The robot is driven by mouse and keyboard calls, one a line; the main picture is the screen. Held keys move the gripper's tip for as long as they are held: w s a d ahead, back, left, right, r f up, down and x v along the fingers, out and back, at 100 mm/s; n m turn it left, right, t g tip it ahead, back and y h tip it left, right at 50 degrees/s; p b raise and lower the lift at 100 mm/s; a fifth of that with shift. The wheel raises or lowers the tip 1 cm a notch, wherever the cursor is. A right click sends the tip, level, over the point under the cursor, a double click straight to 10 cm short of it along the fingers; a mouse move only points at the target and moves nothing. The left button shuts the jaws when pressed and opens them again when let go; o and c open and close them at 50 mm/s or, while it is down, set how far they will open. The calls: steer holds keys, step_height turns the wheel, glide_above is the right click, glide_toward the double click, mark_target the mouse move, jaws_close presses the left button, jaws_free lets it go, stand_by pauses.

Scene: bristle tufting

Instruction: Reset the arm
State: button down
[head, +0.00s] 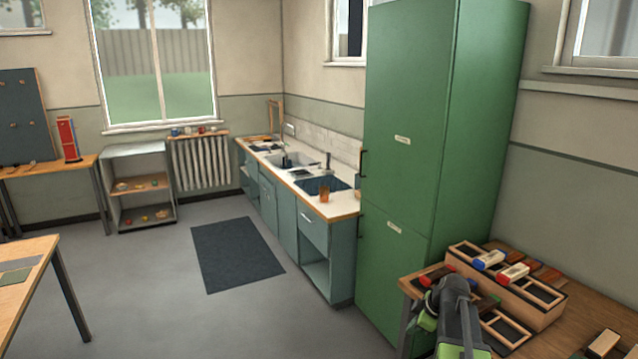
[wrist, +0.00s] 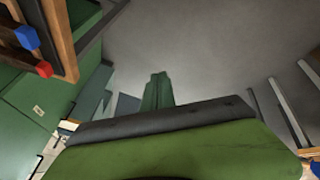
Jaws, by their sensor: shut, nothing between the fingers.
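My gripper shows in the wrist view (wrist: 157,80) as green fingers close together beyond a dark grey band and a green body. It is shut with nothing between the fingers. In the head view my grey and green arm stands at the lower right, in front of the wooden workbench (head: 590,320). I cannot make out the fingertips there; the arm seems to hide them.
A wooden organizer (head: 545,315) on the workbench holds a blue-and-white block (head: 489,260) and a red-and-white block (head: 513,274). A tall green cabinet (head: 440,130) stands behind the bench. A sink counter (head: 345,208) runs beyond it. The floor around the dark mat (head: 237,255) is clear.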

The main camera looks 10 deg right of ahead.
steer(key=a+f+g, duration=0.1)
steer(key=a+g, duration=0.1)
steer(key=a, duration=2.3)
steer(key=s+a+f+m+g, duration=0.1)
steer(key=s+a+m, duration=0.1)
steer(key=s+a, duration=0.4)
steer(key=s+m, duration=0.1)
steer(key=m, duration=0.1)
steer(key=s+d+m+g+h, duration=0.1)
steer(key=m, duration=0.2)
steer(key=s+d+m, duration=0.1)
steer(key=m, duration=0.2)
steer(key=shift+s+f+g+h, duration=0.15)
steer(key=shift+s+g+h, duration=0.15)
steer(key=shift+s+g, duration=0.1)
steer(key=shift+d, duration=0.1)
